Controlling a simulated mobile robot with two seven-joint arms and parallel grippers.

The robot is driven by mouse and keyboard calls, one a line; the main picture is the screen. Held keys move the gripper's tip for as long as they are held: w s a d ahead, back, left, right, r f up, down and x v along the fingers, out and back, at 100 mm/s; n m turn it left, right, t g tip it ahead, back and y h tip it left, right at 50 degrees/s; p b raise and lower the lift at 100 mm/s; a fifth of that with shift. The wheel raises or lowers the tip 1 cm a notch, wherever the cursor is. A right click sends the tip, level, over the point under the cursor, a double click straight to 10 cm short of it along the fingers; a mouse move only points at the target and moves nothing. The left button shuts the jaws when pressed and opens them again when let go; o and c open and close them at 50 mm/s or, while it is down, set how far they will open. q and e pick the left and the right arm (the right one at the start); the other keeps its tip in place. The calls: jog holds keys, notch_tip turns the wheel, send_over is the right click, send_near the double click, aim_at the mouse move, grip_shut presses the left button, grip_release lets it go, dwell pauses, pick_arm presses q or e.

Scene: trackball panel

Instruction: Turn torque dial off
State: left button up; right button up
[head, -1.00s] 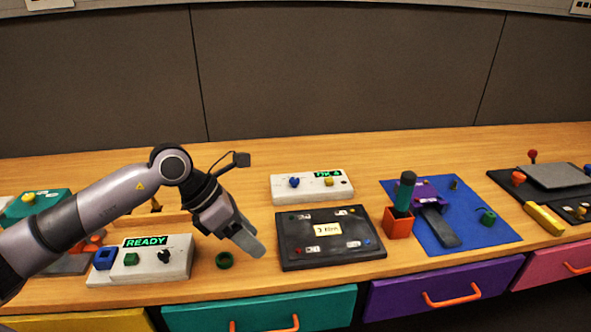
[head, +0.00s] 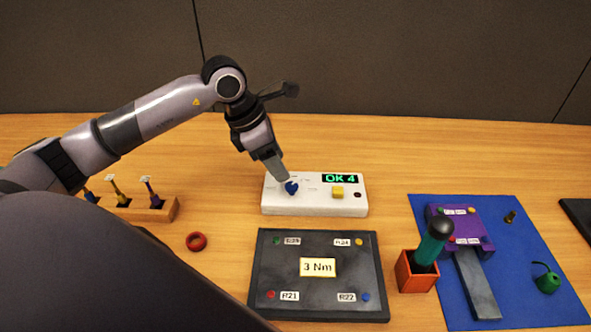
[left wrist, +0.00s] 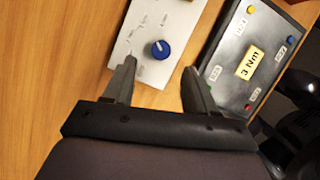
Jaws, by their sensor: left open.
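My right gripper is not in view.
A black tray (head: 315,242) labelled "3 Nm" lies in front of the white box. A red ring (head: 196,241) and a wooden holder (head: 155,212) with drivers are at left. An orange cup (head: 408,275) and a blue mat (head: 530,237) are at right. Bare table lies behind.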

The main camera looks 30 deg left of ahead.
aim_at(291, 185)
pick_arm(q)
jog(key=x, duration=0.6)
jog(key=shift+d+f+p, duration=0.1)
jog(key=shift+p, duration=0.2)
jog(key=c, duration=1.1)
jog(key=shift+o, duration=0.2)
